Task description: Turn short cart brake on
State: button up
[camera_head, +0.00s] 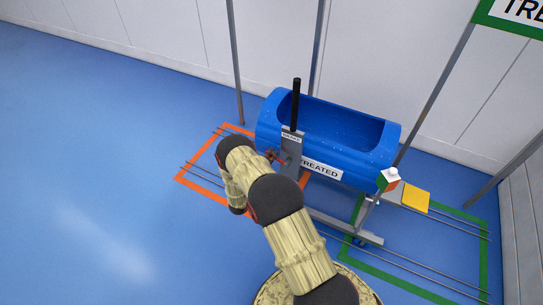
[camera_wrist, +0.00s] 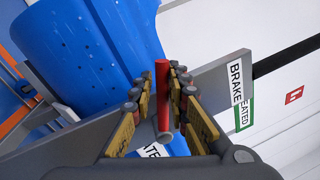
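A blue tub cart (camera_head: 330,128) labelled TREATED stands on rails. A grey bracket plate (camera_head: 292,150) with a BRAKE label (camera_head: 291,137) is on its near side, with a black post (camera_head: 296,100) rising above it. The label also shows in the wrist view (camera_wrist: 236,82). A red bar (camera_wrist: 163,95), apparently the brake handle, sticks out in front of the grey plate in the wrist view; only a little red shows beside my arm in the head view. My gripper (camera_wrist: 162,74) has its yellow-padded fingers open on both sides of the bar, with gaps visible. The head view mostly hides my gripper.
An orange floor frame (camera_head: 205,202) lies under the cart's left, a green one (camera_head: 400,282) at the right. A carton (camera_head: 388,180) and a yellow pad (camera_head: 415,199) are at the cart's right end. Grey poles and white walls stand behind. Blue floor is clear at left.

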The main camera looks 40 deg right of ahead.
jog(key=v, duration=1.2)
dwell(0.6)
